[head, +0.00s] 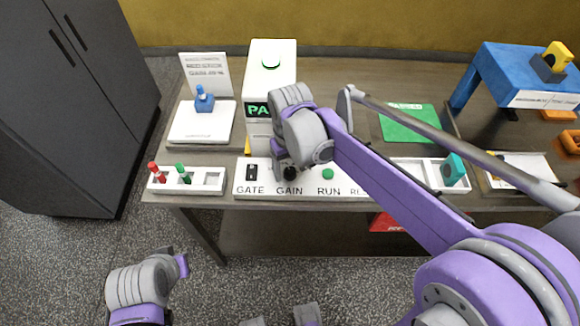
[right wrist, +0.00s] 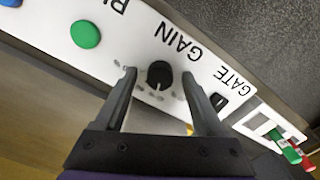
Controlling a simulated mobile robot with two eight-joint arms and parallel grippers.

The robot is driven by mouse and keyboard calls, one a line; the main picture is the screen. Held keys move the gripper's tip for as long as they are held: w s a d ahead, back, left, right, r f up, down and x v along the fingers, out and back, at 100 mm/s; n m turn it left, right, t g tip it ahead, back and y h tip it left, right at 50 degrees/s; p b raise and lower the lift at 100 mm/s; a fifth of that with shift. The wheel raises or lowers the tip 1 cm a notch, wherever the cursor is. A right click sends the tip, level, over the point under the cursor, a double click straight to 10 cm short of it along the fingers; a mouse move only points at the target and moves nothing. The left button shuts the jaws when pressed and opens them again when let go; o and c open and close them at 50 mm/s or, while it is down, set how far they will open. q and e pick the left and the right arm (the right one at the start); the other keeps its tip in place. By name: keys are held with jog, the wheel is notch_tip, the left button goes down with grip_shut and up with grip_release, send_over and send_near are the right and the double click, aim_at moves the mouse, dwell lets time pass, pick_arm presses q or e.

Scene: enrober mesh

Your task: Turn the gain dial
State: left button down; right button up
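The gain dial is a small black round knob on the white control panel (head: 315,190), above the word GAIN. In the head view the knob (head: 290,173) shows just below my right gripper (head: 282,168). In the right wrist view the knob (right wrist: 160,75) sits between the two dark fingertips, with a gap on each side. My right gripper (right wrist: 160,80) is open, and its fingers do not appear to touch the knob. My left gripper (head: 180,264) is low at the left, away from the table; its opening cannot be made out.
The panel also carries a black GATE switch (head: 251,172) and a green RUN button (head: 328,174). A white box with a green display (head: 271,75) stands behind. A rack with red and green pegs (head: 208,187) is at the left. My right arm hides part of the panel's right side.

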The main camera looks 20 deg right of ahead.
aim_at(290, 171)
notch_tip(290, 171, up, 11)
jog(key=shift+p, duration=0.4)
jog(key=shift+f, duration=0.15)
dwell(0.5)
jog(key=s+d+f+m+t, duration=0.1)
jog(key=s+d+f+t, duration=0.1)
jog(key=s+f, duration=0.4)
jog(key=s+d+f+m+t, duration=0.1)
jog(key=s+d+f+t, duration=0.2)
jog(key=s+f, duration=0.3)
jog(key=s+d, duration=0.1)
jog(key=s, duration=0.1)
jog(key=shift+s+d+f, duration=0.15)
jog(key=shift+s+f, duration=0.1)
jog(key=shift+s, duration=0.15)
grip_shut()
dwell(0.8)
